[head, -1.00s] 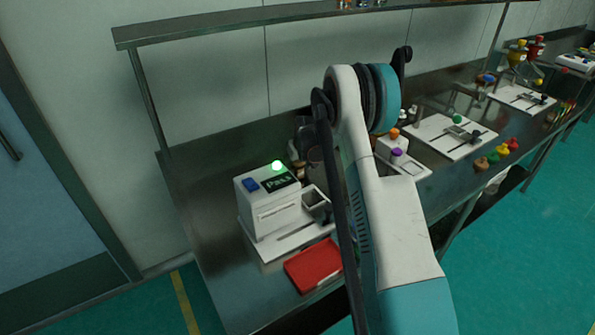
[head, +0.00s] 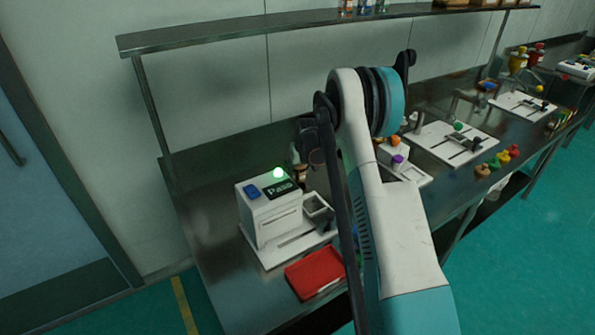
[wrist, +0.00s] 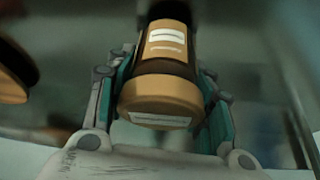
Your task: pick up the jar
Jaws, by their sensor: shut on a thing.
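The jar (wrist: 165,70) is brown and orange with a white label, in the middle of the wrist view. My gripper (wrist: 167,112) is shut on it, with a teal-padded finger on each side. In the head view my gripper (head: 301,160) is behind the white machine, partly hidden by my arm. A small brown shape below it there seems to be the jar, but it is too small to be sure.
The white machine (head: 268,215) has a green light and a screen reading "Pass". A red tray (head: 315,272) lies in front of it. A second brown object (wrist: 12,80) shows at the left of the wrist view. A shelf (head: 300,22) runs above the bench.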

